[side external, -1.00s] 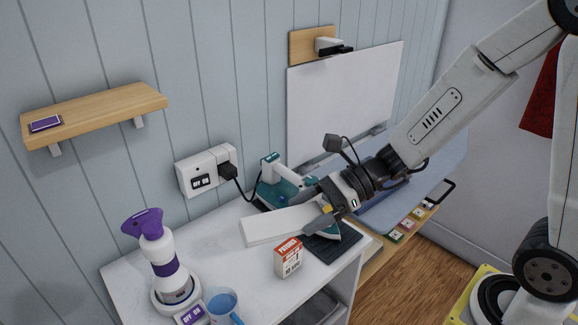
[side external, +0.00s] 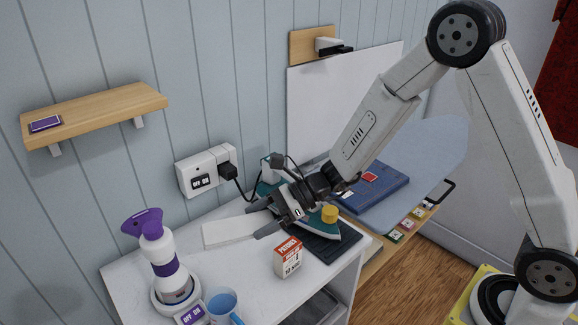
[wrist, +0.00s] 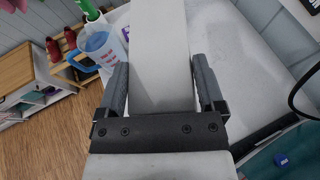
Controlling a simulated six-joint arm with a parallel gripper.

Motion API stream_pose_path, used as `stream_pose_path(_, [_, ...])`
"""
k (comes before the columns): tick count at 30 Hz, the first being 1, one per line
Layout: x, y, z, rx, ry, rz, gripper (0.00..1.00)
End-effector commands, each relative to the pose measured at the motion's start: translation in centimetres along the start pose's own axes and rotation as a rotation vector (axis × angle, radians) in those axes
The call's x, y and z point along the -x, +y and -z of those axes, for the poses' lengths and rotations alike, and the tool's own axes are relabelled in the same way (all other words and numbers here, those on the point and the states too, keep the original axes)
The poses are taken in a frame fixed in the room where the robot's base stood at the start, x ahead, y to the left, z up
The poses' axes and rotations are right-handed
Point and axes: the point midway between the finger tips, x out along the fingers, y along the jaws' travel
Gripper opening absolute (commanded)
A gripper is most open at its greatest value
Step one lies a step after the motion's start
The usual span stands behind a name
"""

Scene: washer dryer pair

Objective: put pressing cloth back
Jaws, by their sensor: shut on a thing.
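The pressing cloth (side external: 232,230) is a flat, white, long folded strip at the left end of my gripper, over the white cabinet top. My gripper (side external: 261,219) is shut on it, with one finger along each side. In the wrist view the cloth (wrist: 160,55) runs away from me between the two fingers of my gripper (wrist: 161,88). The cloth looks level and very near the top; I cannot tell whether it touches. Its near end is hidden by my gripper.
A teal iron (side external: 322,227) stands on a dark mat (side external: 340,247) right of my gripper. The ironing board (side external: 435,150) carries folded blue fabric (side external: 385,180). A socket (side external: 205,172) is behind.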

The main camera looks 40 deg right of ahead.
Motion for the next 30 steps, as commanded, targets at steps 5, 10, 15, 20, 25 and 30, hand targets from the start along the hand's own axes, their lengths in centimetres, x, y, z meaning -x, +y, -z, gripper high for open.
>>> stream_pose_path(5, [-1.2, -0.9, 1.0, -0.001, 0.0, 0.0, 0.3])
stream_pose_path(10, [-1.6, -1.2, 1.3, 0.0, -0.001, 0.001, 0.3])
stream_pose_path(15, [-1.6, -1.2, 1.3, 0.0, -0.001, 0.001, 0.3])
stream_pose_path(20, [-2.1, -1.5, 1.8, -0.002, 0.0, 0.0, 0.3])
stream_pose_path(25, [-2.8, -1.6, 3.3, -0.002, 0.0, 0.0, 0.3])
stream_pose_path(30, [-3.2, -1.6, 4.4, -0.001, 0.0, 0.001, 0.3])
